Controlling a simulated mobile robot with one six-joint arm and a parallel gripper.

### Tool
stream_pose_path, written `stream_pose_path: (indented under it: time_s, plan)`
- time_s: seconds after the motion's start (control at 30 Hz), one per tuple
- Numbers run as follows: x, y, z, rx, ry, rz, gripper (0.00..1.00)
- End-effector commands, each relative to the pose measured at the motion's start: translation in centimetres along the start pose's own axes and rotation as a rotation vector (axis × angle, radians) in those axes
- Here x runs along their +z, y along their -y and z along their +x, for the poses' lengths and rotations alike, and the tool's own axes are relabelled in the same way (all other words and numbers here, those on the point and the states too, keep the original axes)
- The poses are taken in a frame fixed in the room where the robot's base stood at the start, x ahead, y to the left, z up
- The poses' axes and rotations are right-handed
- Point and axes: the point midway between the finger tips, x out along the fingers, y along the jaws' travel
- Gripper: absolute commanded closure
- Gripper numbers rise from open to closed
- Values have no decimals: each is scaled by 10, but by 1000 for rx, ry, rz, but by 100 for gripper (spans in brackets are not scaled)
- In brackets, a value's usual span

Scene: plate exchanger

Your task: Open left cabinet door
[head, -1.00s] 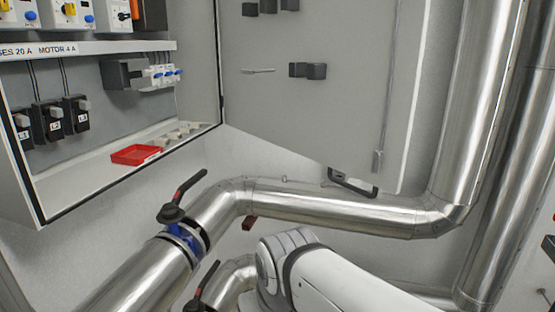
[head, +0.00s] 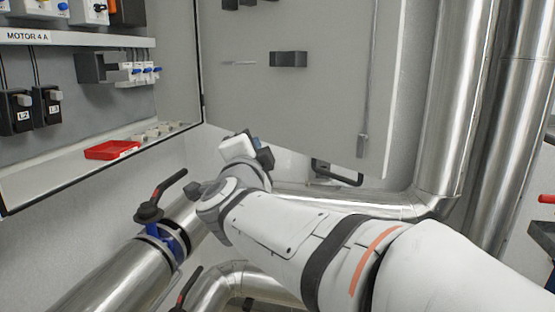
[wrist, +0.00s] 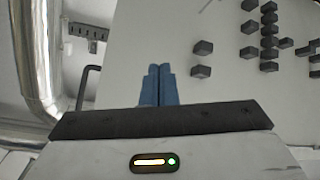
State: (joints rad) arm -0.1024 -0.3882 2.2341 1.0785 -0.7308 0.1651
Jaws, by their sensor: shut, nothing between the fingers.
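The cabinet door (head: 300,105) is a grey panel that stands swung out to the right of the open cabinet (head: 60,178). Black blocks and a metal rod (head: 364,100) are on its visible face. A black handle (head: 337,173) sits at its lower right edge. In the wrist view, the door (wrist: 175,25) fills the upper right, and the black handle (wrist: 87,84) is left of the fingers. My gripper (wrist: 158,84) has blue fingers, shut together and empty, apart from the handle.
Silver pipes (head: 455,95) run up the right side and across below the door (head: 390,204). A valve with a red lever (head: 160,215) is on the lower left pipe. A red tray (head: 110,150) lies inside the cabinet. A dark surface (head: 542,240) is at the right edge.

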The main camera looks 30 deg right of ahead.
Motion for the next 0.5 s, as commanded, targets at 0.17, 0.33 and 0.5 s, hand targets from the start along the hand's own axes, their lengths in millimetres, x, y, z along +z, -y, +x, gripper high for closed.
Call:
stream_pose_path:
  time_s: [0.17, 0.33, 0.5]
  plan:
    - [-47, -25, -3, 84, -321, 178, 100]
    - [-79, -50, -21, 176, -571, 283, 100]
    - [-92, -63, -36, 231, -699, 322, 100]
